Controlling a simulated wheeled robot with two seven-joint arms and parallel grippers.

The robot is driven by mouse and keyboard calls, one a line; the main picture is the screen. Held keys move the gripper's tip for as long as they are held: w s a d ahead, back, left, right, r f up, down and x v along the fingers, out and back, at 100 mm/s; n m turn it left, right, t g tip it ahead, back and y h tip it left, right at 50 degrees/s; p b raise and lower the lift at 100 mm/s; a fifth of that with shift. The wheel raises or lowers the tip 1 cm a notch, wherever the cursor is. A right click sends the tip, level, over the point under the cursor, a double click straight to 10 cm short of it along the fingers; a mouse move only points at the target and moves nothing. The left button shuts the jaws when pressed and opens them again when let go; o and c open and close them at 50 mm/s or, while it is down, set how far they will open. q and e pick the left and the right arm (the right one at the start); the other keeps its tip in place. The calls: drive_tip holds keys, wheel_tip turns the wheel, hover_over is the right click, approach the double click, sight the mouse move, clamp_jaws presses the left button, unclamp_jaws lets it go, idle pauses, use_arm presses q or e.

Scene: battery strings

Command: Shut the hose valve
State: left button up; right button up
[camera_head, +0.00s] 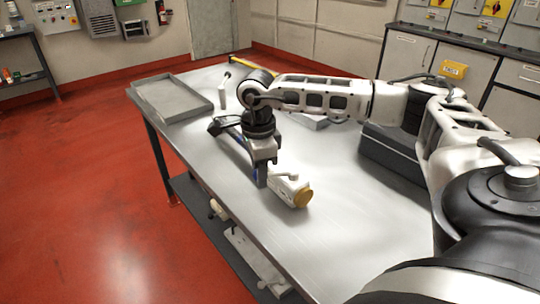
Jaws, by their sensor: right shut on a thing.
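The hose valve appears to be the white fitting (288,188) with a tan round end, lying on the metal table. A small light lever shows on its top. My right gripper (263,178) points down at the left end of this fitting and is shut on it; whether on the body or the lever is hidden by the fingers. My left gripper is not in view.
The metal table (325,225) has clear room in front of and right of the fitting. A grey tray (172,97) is at the far left end. A dark case (392,155) stands at the right, under my right arm. A small white upright item (222,97) stands near the tray.

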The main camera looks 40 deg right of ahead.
drive_tip(key=shift+s+a+n, duration=0.3)
drive_tip(key=shift+s+n, duration=0.35)
drive_tip(key=shift+n, duration=0.25)
drive_tip(key=shift+s+a+n, duration=0.2)
drive_tip(key=shift+s+n, duration=0.7)
drive_tip(key=shift+n, duration=0.4)
drive_tip(key=shift+s, duration=0.1)
drive_tip(key=shift+s+n+b, duration=0.5)
drive_tip(key=shift+s+n, duration=0.3)
drive_tip(key=shift+n, duration=0.5)
